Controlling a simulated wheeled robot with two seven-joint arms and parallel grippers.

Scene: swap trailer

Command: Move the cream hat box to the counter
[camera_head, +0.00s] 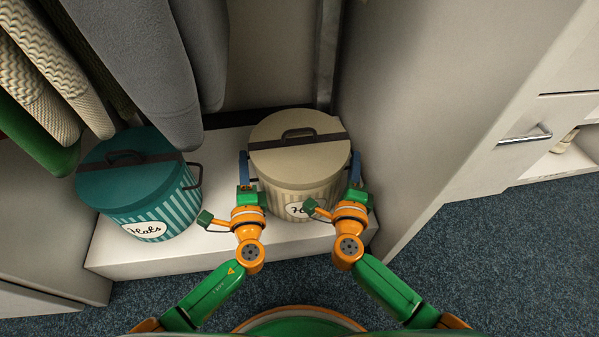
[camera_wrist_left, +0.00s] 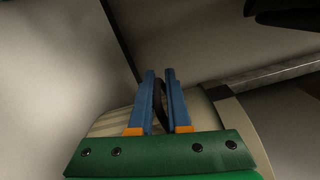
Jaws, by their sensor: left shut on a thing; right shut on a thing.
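The cream hat box (camera_head: 298,150) stands upright on the low white shelf, lid on, with a dark strap and a top handle. It has a striped side and a partly covered white label. My left gripper (camera_head: 244,168) is at the box's left side, and my right gripper (camera_head: 355,168) is at its right side. In the left wrist view, the blue fingers of my left gripper (camera_wrist_left: 161,100) are closed around a dark side handle (camera_wrist_left: 159,104) of the box. What my right gripper grips is mostly hidden, but it sits where the right side handle would be.
A teal hat box (camera_head: 140,185) stands to the left on the same white shelf (camera_head: 200,243). Hanging clothes (camera_head: 145,60) are above it. A pale wall panel (camera_head: 420,90) rises close on the right. Blue carpet (camera_head: 480,260) lies open at the front right.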

